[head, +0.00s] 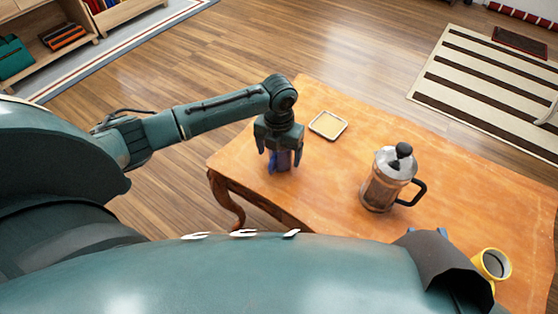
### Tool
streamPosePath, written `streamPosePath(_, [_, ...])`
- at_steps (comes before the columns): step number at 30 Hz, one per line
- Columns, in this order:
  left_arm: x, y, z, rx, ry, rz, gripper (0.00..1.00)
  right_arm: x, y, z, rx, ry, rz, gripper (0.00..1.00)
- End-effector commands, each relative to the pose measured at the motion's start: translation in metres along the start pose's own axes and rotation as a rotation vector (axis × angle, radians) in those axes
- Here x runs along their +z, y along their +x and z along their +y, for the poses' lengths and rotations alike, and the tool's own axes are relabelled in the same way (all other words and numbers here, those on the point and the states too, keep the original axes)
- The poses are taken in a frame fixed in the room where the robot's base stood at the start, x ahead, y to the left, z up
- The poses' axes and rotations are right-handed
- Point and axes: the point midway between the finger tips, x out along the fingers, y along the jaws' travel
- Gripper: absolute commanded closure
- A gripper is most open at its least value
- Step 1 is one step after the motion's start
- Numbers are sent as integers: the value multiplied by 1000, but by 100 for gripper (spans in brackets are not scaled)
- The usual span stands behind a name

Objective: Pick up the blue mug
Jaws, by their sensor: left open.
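The blue mug (283,161) stands near the left end of the wooden table in the head view, largely hidden by my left gripper (281,158). That gripper points down over the mug with its fingers spread on either side of it. I cannot tell whether the fingers touch the mug. Its handle is not clearly visible. My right arm shows at the lower right; only small blue tips, probably of my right gripper (426,231), show past it, so its opening is unclear.
The orange-brown table (330,182) also holds a small square tray (328,125) behind the mug, a French press (386,180) to its right, and a yellow mug (492,264) at lower right. Bare tabletop lies between the blue mug and the press. A shelf (75,32) stands far left.

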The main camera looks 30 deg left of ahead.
Motion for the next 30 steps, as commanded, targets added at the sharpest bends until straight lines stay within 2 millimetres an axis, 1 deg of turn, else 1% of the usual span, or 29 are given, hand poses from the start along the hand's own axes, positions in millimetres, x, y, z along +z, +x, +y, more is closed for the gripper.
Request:
streamPosePath(1, [0, 8, 0, 0, 1, 1, 19, 2, 1, -1, -1, -7, 17, 67])
streamPosePath(3, [0, 12, 0, -1, 2, 0, 19, 0, 1, -1, -1, -12, 32, 67])
streamPosePath(11, [0, 13, 0, 0, 2, -1, 19, -2, 1, -1, -1, -13, 39, 67])
streamPosePath(30, [0, 13, 0, 0, 1, -1, 71, -2, 1, -1, -1, -13, 39, 67])
